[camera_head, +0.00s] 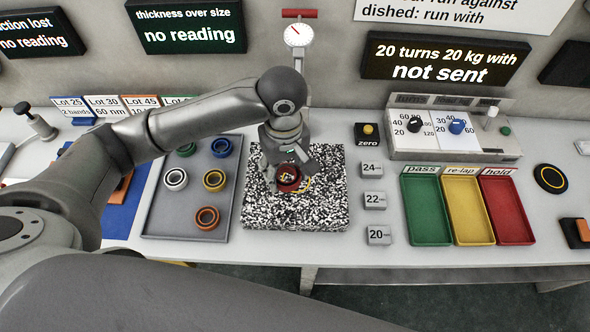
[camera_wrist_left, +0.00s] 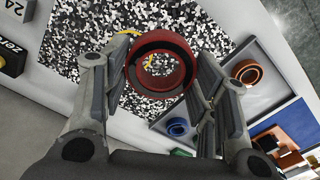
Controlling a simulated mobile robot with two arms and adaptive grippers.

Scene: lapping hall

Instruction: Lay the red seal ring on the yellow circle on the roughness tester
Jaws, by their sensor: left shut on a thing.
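My left gripper (camera_head: 287,170) is shut on the red seal ring (camera_head: 289,182). The gripper hangs over the black-and-white speckled plate (camera_head: 262,213), which carries the yellow circle (camera_head: 308,186). In the left wrist view the red ring (camera_wrist_left: 160,39) sits between the two fingers of the gripper (camera_wrist_left: 160,63), its opening facing the plate. Parts of the yellow circle (camera_wrist_left: 124,47) show beside the ring and through its hole; the ring hides the rest. I cannot tell how far the ring is above the plate. My right gripper is not in view.
A grey tray (camera_head: 155,222) with several coloured rings stands left of the plate. Small weights (camera_head: 375,201) and a "zero" button box (camera_head: 367,134) stand to its right. Green (camera_head: 426,205), yellow and red trays lie farther right. A dial gauge (camera_head: 298,35) rises behind.

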